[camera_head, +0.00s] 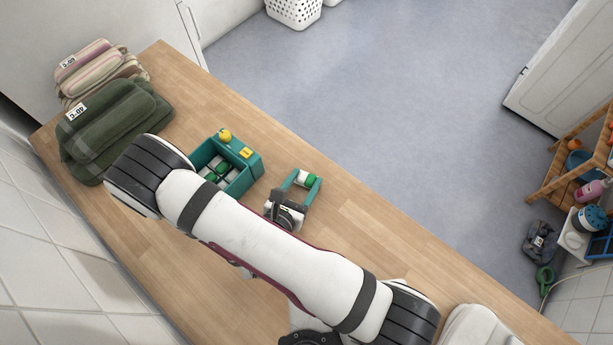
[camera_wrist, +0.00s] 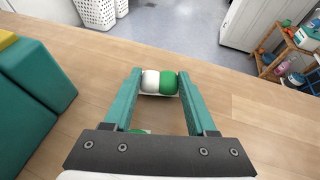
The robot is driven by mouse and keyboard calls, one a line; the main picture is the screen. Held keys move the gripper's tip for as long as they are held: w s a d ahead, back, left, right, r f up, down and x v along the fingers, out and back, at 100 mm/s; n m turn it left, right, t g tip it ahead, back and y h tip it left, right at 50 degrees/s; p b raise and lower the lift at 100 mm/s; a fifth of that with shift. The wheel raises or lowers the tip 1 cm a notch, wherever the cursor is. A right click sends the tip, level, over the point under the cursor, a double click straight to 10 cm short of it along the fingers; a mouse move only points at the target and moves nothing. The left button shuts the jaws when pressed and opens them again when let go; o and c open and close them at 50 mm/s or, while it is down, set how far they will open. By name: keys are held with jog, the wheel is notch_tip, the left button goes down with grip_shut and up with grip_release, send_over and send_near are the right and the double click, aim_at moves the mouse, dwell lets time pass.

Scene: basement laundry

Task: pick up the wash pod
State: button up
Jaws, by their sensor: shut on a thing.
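The wash pod (camera_head: 307,179) is half white and half green. It sits between the fingertips of my gripper (camera_head: 302,181), to the right of a teal box. In the wrist view the pod (camera_wrist: 159,83) lies crosswise between the two teal fingers of my gripper (camera_wrist: 159,84), white half left and green half right. The fingers are shut on its two ends. I cannot tell whether it touches the wooden counter or is just above it. The teal box (camera_head: 249,161) holds several more green and white pods; my arm hides part of it.
The box has a yellow knob (camera_head: 224,135) and a yellow label. A wooden shelf (camera_head: 555,180) stands far right.

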jog(key=c, duration=0.5)
jog(key=shift+o, duration=0.2)
jog(key=shift+r, duration=0.15)
